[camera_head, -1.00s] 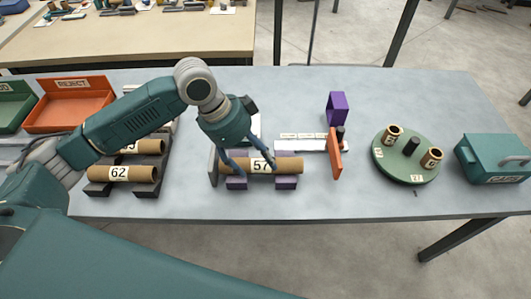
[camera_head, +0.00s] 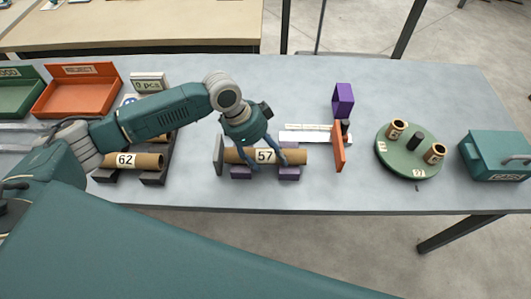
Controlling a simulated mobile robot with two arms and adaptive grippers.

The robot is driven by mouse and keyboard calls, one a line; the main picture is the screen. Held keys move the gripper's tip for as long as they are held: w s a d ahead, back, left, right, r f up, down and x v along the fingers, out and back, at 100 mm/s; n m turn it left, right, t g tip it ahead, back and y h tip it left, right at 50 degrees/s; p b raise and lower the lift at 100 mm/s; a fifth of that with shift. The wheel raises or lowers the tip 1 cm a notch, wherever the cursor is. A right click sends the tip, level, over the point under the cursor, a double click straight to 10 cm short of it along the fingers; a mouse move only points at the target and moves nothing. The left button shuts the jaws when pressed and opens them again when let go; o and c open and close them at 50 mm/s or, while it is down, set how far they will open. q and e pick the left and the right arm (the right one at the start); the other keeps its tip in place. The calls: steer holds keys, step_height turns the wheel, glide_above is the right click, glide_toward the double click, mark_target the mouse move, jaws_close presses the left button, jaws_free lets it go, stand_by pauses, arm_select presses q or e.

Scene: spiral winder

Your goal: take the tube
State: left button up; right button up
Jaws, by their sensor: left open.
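A brown cardboard tube with the label 57 (camera_head: 265,156) lies level on two purple cradle blocks (camera_head: 289,173), with a grey plate at its left end. My left gripper (camera_head: 256,159) is over this tube with its fingers spread open, reaching down around its middle part; I cannot tell whether they touch it. Another tube, labelled 62 (camera_head: 135,160), lies on a dark rack (camera_head: 155,177) to the left, and my left arm covers part of that rack. My right gripper is not in view.
An orange reject tray (camera_head: 75,108) and a green tray (camera_head: 18,112) stand at the left back. An orange upright plate (camera_head: 338,150) and a purple block (camera_head: 343,97) stand right of the tube. Further right are a green turntable (camera_head: 408,166) and a teal box (camera_head: 490,160).

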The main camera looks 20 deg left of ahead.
arm_select(q)
steer(key=shift+w+f, duration=0.1)
steer(key=shift+f, duration=0.25)
steer(key=c, duration=0.9)
steer(key=shift+r, duration=0.2)
steer(key=shift+c, duration=0.3)
